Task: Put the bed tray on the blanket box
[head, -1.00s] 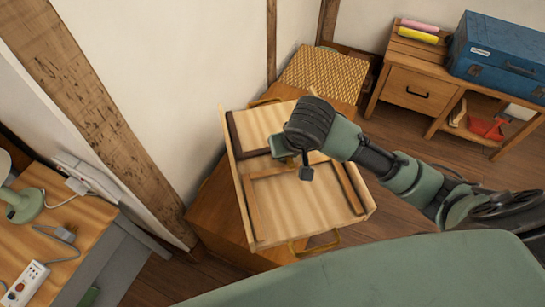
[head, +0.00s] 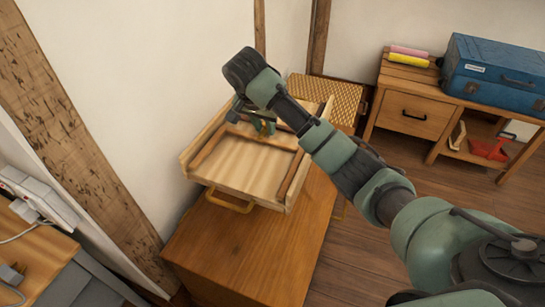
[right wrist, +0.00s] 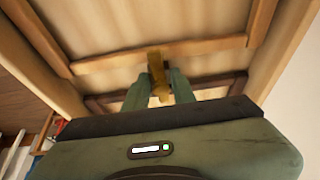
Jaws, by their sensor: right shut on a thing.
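The bed tray (head: 245,165) is a pale wooden tray with a raised rim, inner wooden bars and brass-coloured handles. It is over the far part of the blanket box (head: 250,245), a brown wooden chest whose near top is bare. I cannot tell whether the tray touches it. My right gripper (head: 258,124) is at the tray's far side, partly hidden by my arm. In the right wrist view, the gripper (right wrist: 159,88) is shut on a brass-coloured part of the tray (right wrist: 120,20). My left gripper is not in view.
A woven-topped piece (head: 325,95) stands behind the chest by the wall. A wooden desk (head: 415,110) with a blue case (head: 495,78) is at the right. A side table with a power strip (head: 38,195) is at the left.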

